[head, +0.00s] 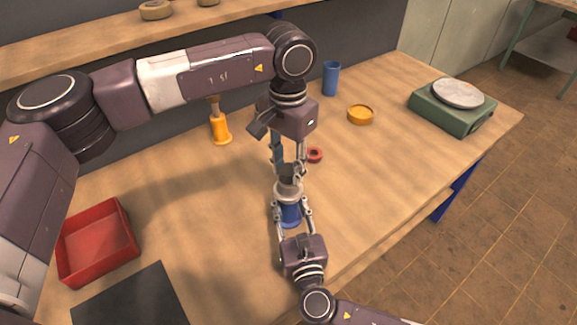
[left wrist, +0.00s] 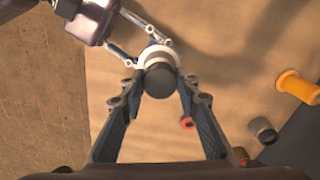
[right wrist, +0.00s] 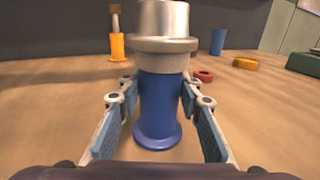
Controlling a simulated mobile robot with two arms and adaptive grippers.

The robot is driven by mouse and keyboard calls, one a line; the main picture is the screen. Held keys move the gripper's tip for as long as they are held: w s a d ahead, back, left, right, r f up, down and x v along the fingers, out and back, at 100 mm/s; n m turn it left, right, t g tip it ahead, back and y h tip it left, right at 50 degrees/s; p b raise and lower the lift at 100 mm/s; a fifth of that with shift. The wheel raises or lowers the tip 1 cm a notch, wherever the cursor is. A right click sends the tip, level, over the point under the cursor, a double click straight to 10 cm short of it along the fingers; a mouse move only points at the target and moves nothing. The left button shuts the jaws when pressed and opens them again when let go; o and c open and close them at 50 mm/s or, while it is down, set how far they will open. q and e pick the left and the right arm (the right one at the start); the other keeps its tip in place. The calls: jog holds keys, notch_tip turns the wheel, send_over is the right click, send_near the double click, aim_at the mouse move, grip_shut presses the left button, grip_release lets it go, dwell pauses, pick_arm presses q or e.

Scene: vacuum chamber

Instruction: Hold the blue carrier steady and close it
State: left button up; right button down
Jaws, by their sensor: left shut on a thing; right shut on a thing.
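The blue carrier (head: 290,214) stands upright on the wooden table, near its front edge; its flanged base shows in the right wrist view (right wrist: 158,132). A grey metal lid with a wide rim (right wrist: 162,42) sits on top of it, in line with the body. A dark round top (left wrist: 160,81) shows from above in the left wrist view. My left gripper (head: 288,170) points down from above and is shut on the lid. My right gripper (right wrist: 160,98) comes from the front, its fingers on both sides of the blue body, shut on it. Finger contacts are partly hidden.
A red ring (head: 314,155) lies just behind the carrier. An orange-handled tool (head: 221,130), blue cup (head: 331,78) and yellow dish (head: 360,114) stand farther back. A green scale (head: 452,116) is at right, a red tray (head: 97,240) and dark mat (head: 130,300) at left.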

pick_arm(q)
jog(key=shift+m, duration=0.7)
jog(key=o, duration=0.9)
jog(key=shift+o, duration=0.2)
jog(key=shift+r, duration=2.3)
jog(key=shift+c, duration=0.6)
